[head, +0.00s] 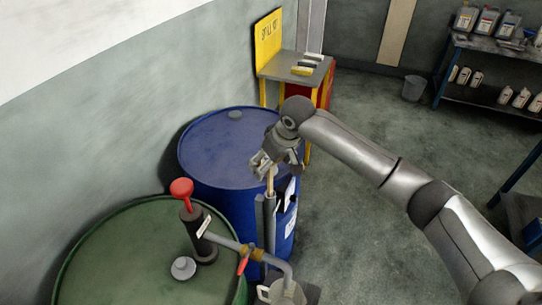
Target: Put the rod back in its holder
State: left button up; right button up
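A thin tan rod (270,181) stands upright by the front side of the blue drum. Its lower end meets the top of a grey upright tube (265,222), which looks like the holder; I cannot tell how deep the rod sits in it. My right gripper (274,165) is over the tube with its fingers around the rod's upper end. Whether the fingers press on the rod is too small to tell. The rod's top is hidden by the gripper. My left gripper is not in view.
The blue drum (215,150) stands behind the tube. A green drum (120,260) with a red-handled pump (182,190) is at the front left; its spout reaches a metal jug (283,291). A yellow-legged table (290,66) and shelves (487,45) are behind. Open floor lies to the right.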

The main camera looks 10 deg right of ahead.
aim_at(271, 190)
jog(key=shift+f+b, duration=1.9)
jog(key=shift+f, duration=4.05)
jog(key=o, duration=1.1)
jog(key=v, duration=1.2)
jog(key=shift+s+f, duration=0.1)
